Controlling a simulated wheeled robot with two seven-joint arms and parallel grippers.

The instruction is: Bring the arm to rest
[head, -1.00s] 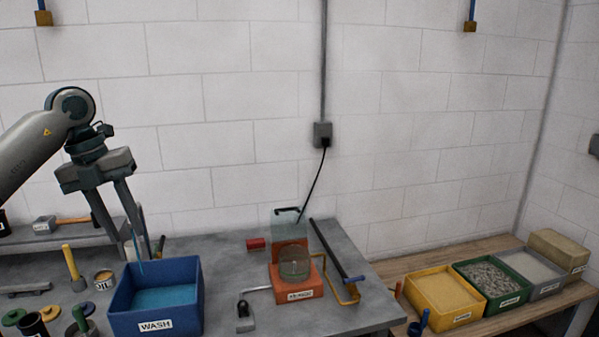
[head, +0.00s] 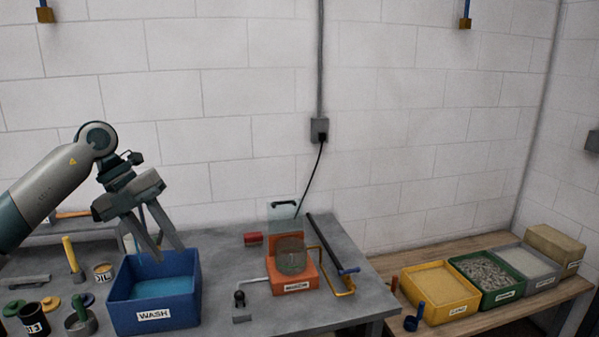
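My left gripper (head: 170,252) comes in from the left and points down at a tilt. Its two fingers are apart with nothing visible between them. The fingertips overlap the back rim of the blue WASH bin (head: 184,311) in the head view; I cannot tell whether they are above it or behind it. The bin holds blue liquid. My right gripper is not in view.
An orange device (head: 296,279) with a glass bowl stands mid-table. A red block (head: 253,239) lies near it. A yellow sand bin (head: 440,306) stands on the wooden bench. Gantry-like blue rods hang above.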

